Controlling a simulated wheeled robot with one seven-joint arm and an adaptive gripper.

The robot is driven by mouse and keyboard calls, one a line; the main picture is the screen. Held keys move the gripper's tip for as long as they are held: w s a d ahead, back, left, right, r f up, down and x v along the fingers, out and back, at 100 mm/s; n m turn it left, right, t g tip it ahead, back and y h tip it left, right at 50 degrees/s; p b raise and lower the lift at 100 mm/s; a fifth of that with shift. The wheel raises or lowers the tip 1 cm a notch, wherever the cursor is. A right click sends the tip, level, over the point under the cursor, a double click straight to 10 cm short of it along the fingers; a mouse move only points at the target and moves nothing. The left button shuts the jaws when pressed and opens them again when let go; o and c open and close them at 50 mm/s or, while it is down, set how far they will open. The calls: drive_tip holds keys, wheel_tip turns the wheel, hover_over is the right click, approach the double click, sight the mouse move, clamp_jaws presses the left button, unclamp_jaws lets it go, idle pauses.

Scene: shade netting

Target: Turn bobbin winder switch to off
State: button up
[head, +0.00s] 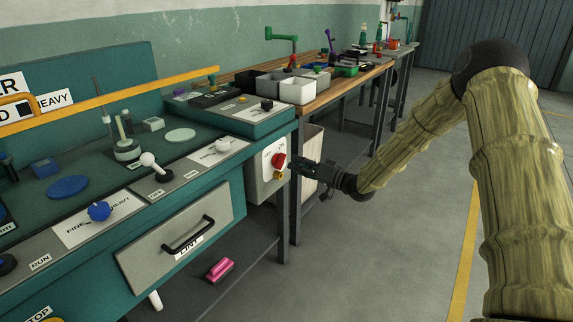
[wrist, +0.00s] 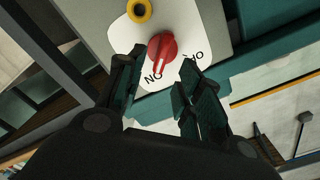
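The switch is a red rotary knob (head: 279,160) on a white plate, on the grey box at the right end of the teal machine. In the wrist view the red knob (wrist: 162,46) shows close up, its pointer towards a label that looks like an inverted "ON". A second label beside it is partly hidden by the right finger. My gripper (head: 295,166) is at the front of the box. In the wrist view my gripper (wrist: 161,66) is open, with one fingertip on each side of the knob. I cannot tell whether either finger touches it.
A yellow ring (wrist: 139,10) sits on the same plate beside the knob. The teal machine (head: 206,204) has a drawer with a black handle (head: 188,235). A wooden bench (head: 335,87) with bins stands behind. A pink brush-like object (head: 220,269) lies low down. The floor at right is clear.

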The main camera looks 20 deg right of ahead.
sight(280, 161)
drive_tip(key=shift+b+x, duration=0.5)
drive_tip(key=shift+x, duration=2.35)
clamp_jaws()
